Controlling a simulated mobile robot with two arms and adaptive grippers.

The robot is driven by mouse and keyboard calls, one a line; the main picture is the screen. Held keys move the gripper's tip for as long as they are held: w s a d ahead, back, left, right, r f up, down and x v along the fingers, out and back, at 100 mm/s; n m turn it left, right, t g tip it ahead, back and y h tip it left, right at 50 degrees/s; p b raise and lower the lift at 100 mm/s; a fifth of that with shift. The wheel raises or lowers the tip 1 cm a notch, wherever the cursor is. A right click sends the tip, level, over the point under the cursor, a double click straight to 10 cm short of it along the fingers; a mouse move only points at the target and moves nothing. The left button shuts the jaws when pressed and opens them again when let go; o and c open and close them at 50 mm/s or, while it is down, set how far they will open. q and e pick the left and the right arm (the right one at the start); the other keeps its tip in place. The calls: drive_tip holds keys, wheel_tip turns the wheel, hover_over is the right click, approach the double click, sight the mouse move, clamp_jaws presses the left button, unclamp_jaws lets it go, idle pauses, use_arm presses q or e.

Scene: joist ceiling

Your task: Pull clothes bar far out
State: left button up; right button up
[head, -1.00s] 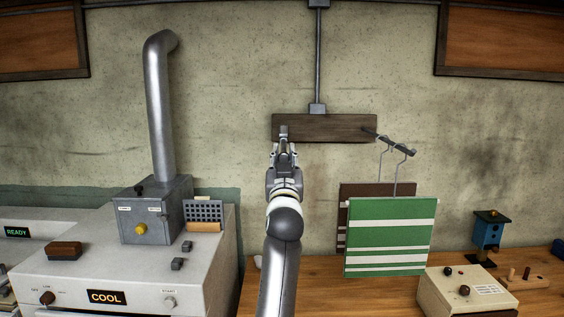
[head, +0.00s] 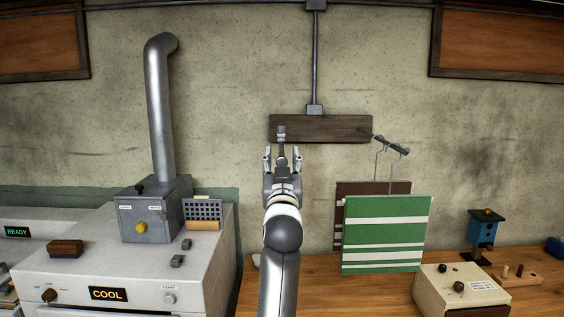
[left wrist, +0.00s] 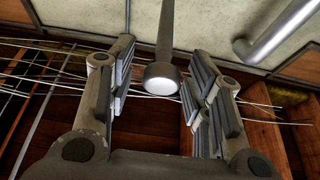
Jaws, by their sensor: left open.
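A dark wooden board (head: 340,129) is fixed to the wall. At its left end a grey bar (head: 281,134) shows above and between the fingers of my left gripper (head: 282,155). In the left wrist view the bar (left wrist: 163,79) has a round, light end and lies between the two spread fingers (left wrist: 160,62), with gaps on both sides. My left gripper is open and holds nothing. At the board's right end a dark bar (head: 393,145) sticks out, with hangers on it carrying a green striped cloth (head: 386,235) and a brown one (head: 345,190). My right gripper is not in view.
A wooden bench (head: 310,290) lies below. On it stand a control box (head: 455,290) and a blue birdhouse (head: 482,230). A white machine (head: 130,265) with a metal flue pipe (head: 160,110) stands at left. The wall between pipe and board is clear.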

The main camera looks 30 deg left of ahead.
use_arm(q)
drive_tip(key=shift+s, duration=0.1)
drive_tip(key=shift+s+d+f, duration=0.25)
drive_tip(key=v, duration=0.6)
drive_tip(key=shift+s+d, duration=0.2)
drive_tip(key=shift+s, duration=0.05)
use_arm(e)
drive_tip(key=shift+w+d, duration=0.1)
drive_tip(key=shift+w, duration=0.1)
